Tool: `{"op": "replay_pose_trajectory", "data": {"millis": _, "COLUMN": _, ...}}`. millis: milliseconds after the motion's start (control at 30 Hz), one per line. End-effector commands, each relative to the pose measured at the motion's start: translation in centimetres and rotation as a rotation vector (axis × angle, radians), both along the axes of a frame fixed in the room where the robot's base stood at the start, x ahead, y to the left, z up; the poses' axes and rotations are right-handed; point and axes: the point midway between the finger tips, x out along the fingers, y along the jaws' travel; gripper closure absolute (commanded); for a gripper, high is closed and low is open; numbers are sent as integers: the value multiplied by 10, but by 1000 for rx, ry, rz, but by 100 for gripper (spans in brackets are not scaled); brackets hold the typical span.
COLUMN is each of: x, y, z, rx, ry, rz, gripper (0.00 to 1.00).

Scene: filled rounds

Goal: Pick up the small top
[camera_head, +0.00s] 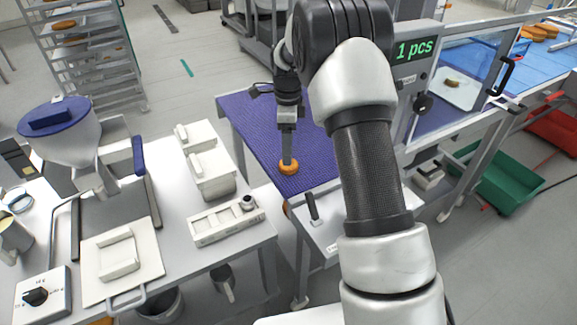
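A small orange-brown round (289,169), which looks like the small top, lies on the blue-purple textured mat (250,125) near its front edge. My gripper (287,161) points straight down over the round. Its fingertips reach the round's upper face or just behind it; contact is not clear. The fingers show as one narrow grey strip, so any gap between them is hidden. My arm covers the mat's right part.
A white table at left holds lidded white boxes (209,176), a blue-lidded hopper (70,130) and a control box (42,296). A white panel with a dark handle (312,207) is in front of the mat.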

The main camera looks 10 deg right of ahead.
Motion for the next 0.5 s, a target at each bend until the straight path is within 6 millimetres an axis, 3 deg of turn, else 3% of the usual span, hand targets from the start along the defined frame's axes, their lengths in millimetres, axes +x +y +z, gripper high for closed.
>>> {"op": "replay_pose_trajectory", "data": {"millis": 167, "x": -1, "y": 0, "z": -11, "rx": 0, "ry": 1, "rz": 0, "gripper": 30}}
{"op": "replay_pose_trajectory", "data": {"millis": 500, "x": -1, "y": -2, "z": -55, "rx": 0, "ry": 1, "rz": 0, "gripper": 30}}
